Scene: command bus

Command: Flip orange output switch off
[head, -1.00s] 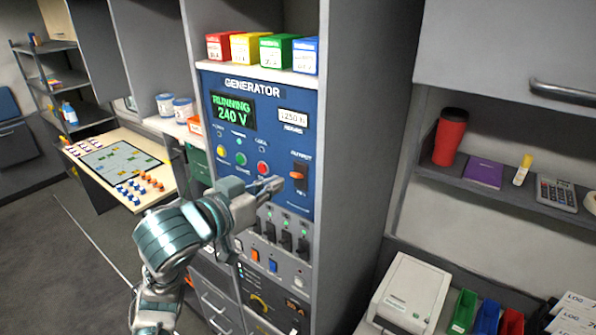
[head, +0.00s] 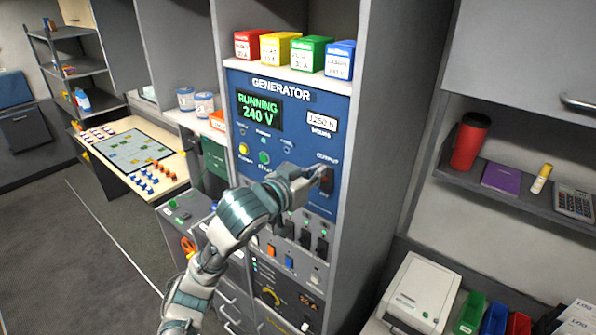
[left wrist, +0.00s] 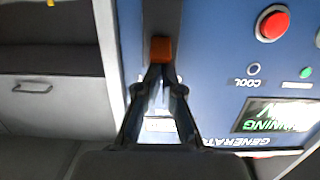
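The orange output switch (left wrist: 160,50) sits in a dark vertical housing on the blue generator panel (head: 290,182). In the head view its housing (head: 327,184) shows under the OUTPUT label, and the orange part is mostly hidden by my gripper. My left gripper (head: 321,173) is at the switch. In the left wrist view, which shows the panel upside down, the fingertips (left wrist: 160,74) are close together right at the edge of the orange part. I cannot tell whether they touch it. The display (head: 260,110) reads RUNNING 240 V. My right gripper is out of view.
Black breaker switches (head: 305,238) are below the generator panel. A red button (left wrist: 272,23) shows in the left wrist view. Coloured boxes (head: 312,54) stand on the shelf above. A cabinet side wall (head: 375,130) rises just right of the panel.

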